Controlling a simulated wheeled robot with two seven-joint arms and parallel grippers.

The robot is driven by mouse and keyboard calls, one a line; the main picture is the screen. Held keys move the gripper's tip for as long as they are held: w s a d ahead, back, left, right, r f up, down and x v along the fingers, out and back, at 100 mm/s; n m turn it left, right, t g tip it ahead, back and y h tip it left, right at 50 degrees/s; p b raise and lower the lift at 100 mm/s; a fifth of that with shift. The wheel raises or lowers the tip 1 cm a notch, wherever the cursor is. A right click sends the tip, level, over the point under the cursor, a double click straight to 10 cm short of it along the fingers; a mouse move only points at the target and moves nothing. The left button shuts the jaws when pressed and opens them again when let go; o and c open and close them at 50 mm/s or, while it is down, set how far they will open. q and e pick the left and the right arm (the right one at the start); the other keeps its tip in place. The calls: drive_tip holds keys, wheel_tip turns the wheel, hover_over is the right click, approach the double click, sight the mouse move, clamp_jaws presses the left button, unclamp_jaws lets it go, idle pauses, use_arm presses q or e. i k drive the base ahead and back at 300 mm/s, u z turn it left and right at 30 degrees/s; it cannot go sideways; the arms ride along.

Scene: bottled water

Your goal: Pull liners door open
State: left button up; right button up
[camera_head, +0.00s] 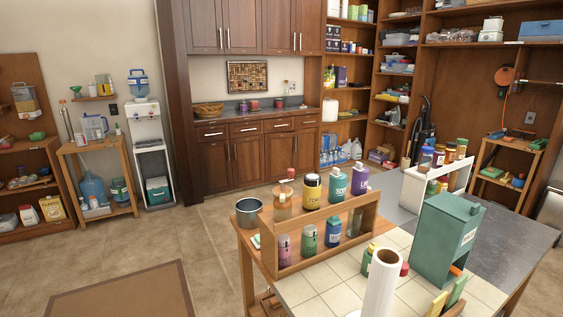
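No door marked as liners can be picked out. A teal box (447,238) with a small white label on its side stands on the tiled island top at the right; the label is too small to read surely. Brown cabinet doors with handles stand at the back: closed lower doors (232,163) under the dark counter and closed upper doors (222,27) above it. Neither of my grippers shows in the head view.
The island (322,285) fills the lower right, with a wooden bottle rack (320,221), a paper roll (381,284) and a metal bucket (249,213). A water dispenser (150,150) stands at the left. The tiled floor at the left is open, with a brown mat (124,294).

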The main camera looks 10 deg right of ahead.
sight(280, 149)
drive_tip(key=u, duration=1.1)
drive_tip(key=i, duration=3)
drive_tip(key=z, duration=1.15)
drive_tip(key=i, duration=2.55)
drive_tip(key=z, duration=1.95)
